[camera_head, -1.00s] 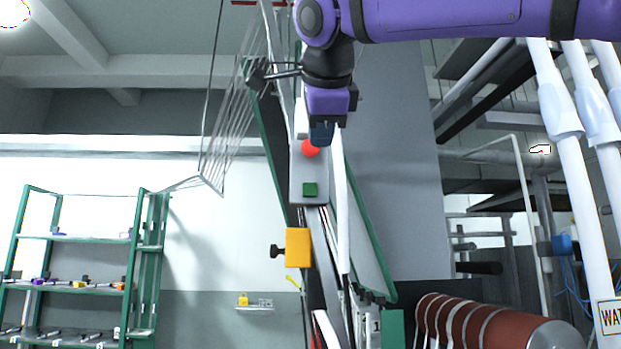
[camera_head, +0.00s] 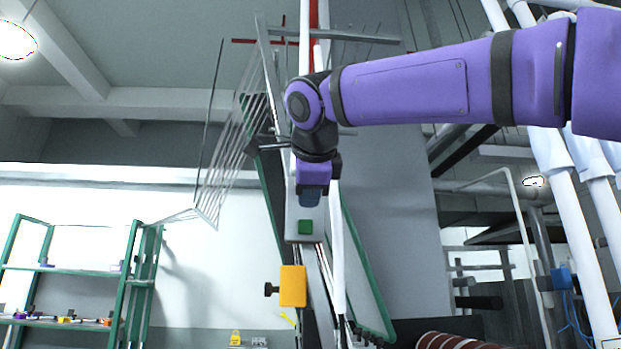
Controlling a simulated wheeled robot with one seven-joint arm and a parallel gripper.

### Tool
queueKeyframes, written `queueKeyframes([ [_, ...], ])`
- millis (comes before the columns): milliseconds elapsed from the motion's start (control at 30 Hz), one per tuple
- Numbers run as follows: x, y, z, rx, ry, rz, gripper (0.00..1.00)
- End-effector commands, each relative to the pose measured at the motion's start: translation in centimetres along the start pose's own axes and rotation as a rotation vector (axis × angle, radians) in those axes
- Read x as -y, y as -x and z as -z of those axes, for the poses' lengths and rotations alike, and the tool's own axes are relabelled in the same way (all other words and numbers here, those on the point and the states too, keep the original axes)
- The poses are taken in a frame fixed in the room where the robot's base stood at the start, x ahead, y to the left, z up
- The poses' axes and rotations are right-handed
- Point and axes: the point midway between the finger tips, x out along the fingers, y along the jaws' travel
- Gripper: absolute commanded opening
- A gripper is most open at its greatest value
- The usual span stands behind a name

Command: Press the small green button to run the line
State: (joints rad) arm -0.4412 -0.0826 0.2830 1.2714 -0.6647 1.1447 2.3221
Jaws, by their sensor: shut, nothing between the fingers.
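The small green button (camera_head: 306,227) is a square on the lower part of a pale grey control plate (camera_head: 292,212), near the middle of the view. My gripper (camera_head: 311,199) is purple with dark blue fingertips. It is shut and empty, and it points down just above the green button in the picture. A gap shows between the fingertips and the button; how far the fingers stand off the plate I cannot tell. The round red button seen on the plate earlier is hidden behind my gripper.
A yellow box (camera_head: 293,286) with a black knob hangs below the plate. A slanted green-edged panel (camera_head: 365,270) stands right of it. A green shelf rack (camera_head: 60,322) is at left; white pipes (camera_head: 575,200) are at right. Red-brown rollers (camera_head: 450,341) show at the bottom.

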Motion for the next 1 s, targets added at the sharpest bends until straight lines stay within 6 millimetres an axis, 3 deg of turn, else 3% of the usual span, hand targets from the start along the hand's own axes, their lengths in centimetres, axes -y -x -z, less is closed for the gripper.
queueKeyframes([
  [200, 0.0, -4.1, 0.0, -0.001, 0.000, -0.002, 0.00],
  [400, 1.4, -6.3, 0.0, 0.000, -0.001, -0.001, 0.00],
  [1000, 2.2, -7.4, 0.0, 0.000, 0.000, 0.000, 0.00],
])
